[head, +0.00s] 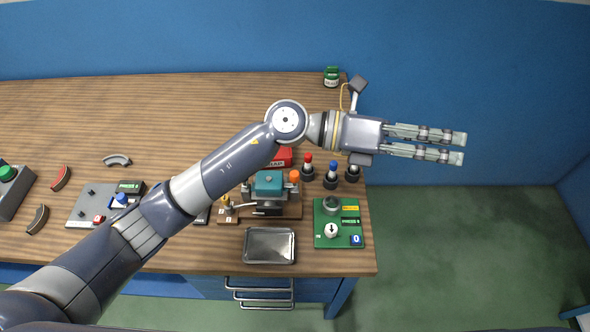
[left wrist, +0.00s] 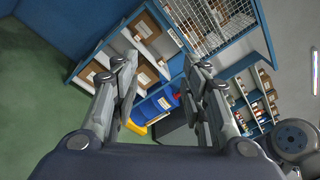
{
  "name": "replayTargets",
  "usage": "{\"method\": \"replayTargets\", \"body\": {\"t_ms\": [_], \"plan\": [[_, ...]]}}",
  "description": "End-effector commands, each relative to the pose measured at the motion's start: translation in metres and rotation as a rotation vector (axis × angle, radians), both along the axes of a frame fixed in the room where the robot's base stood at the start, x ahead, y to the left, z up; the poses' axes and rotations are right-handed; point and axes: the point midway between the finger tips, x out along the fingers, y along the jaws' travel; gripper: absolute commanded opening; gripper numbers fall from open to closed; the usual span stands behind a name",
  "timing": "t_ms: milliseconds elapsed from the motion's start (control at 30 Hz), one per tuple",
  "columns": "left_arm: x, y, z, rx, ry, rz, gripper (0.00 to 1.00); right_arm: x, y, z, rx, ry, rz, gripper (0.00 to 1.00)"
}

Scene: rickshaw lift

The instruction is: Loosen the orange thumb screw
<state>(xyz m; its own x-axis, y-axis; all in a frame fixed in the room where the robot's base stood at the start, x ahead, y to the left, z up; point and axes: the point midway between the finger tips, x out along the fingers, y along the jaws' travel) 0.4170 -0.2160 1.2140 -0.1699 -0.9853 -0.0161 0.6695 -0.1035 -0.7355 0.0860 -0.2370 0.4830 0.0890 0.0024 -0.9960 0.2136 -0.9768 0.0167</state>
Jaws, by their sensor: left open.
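An orange thumb screw (head: 294,176) shows as a small orange knob at the upper right of a teal-topped fixture (head: 268,184) on the workbench. My left arm crosses the head view from the lower left and passes over the bench, close to the fixture in the picture. My left gripper (head: 465,146) points right, past the bench's right edge, over the green floor. It is open and empty, well away from the orange screw. In the left wrist view, the open fingers (left wrist: 160,85) face shelving, not the bench. My right gripper is not in view.
The wooden workbench (head: 60,110) holds a metal tray (head: 269,246), a green panel (head: 325,238), red and blue knobbed posts (head: 332,170) and a green-lidded jar (head: 331,78). A blue wall stands behind. Shelves with boxes (left wrist: 147,24) show in the left wrist view.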

Motion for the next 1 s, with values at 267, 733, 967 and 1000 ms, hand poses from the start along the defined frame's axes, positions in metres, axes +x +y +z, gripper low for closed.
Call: {"method": "replayTargets", "body": {"t_ms": [267, 733, 967, 1000], "plan": [[0.048, 0.084, -0.126, 0.826, -0.450, -0.265, 0.41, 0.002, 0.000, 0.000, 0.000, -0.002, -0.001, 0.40], [0.125, 0.222, -0.133, 1.466, -0.560, -0.313, 0.41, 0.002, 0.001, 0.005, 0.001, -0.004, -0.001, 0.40], [0.123, 0.221, -0.170, 1.462, -0.557, -0.314, 0.41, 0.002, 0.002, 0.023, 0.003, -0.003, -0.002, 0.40], [0.123, 0.221, -0.179, 1.462, -0.557, -0.314, 0.41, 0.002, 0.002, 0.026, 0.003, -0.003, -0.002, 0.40]]}}
